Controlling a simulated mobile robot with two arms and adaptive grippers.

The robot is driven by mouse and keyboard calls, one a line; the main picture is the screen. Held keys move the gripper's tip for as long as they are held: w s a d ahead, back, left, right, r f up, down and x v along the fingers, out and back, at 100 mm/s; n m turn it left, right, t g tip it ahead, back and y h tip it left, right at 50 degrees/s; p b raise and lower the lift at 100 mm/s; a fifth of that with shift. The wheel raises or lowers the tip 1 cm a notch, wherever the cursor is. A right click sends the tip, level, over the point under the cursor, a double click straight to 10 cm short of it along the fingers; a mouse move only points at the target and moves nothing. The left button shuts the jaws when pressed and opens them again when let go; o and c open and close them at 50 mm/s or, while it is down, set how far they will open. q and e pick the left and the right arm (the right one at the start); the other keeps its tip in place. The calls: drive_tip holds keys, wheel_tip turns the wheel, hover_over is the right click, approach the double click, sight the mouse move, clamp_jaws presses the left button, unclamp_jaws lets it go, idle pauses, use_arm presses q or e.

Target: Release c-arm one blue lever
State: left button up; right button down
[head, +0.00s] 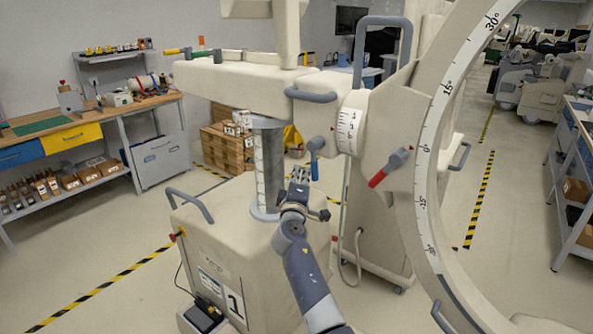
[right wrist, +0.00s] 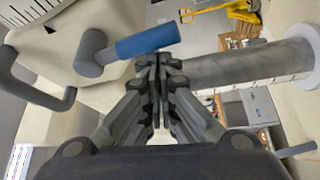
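C-arm one is the beige machine with the base (head: 222,250) marked "1". In the right wrist view the blue lever (right wrist: 148,41) has a grey pivot and lies across, just above and left of the fingertips. My right gripper (head: 299,177) is just left of and below the lever in the head view. In the right wrist view my right gripper (right wrist: 158,65) has its fingers together with nothing seen between them. Whether a fingertip touches the lever I cannot tell. My left gripper is out of view.
A red lever (head: 388,168) sits to the right by the big graduated C arc (head: 425,150). A grey column (head: 267,165) stands close left of my gripper. A grey handle (head: 190,204) is on the base. A workbench (head: 75,115) stands at far left.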

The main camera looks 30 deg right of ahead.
sight(313, 172)
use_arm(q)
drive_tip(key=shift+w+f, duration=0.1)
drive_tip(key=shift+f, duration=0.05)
use_arm(e)
drive_tip(key=shift+s+d, duration=0.45)
drive_tip(key=shift+s, duration=0.3)
drive_tip(key=shift+s+d, duration=0.4)
drive_tip(key=shift+s, duration=0.35)
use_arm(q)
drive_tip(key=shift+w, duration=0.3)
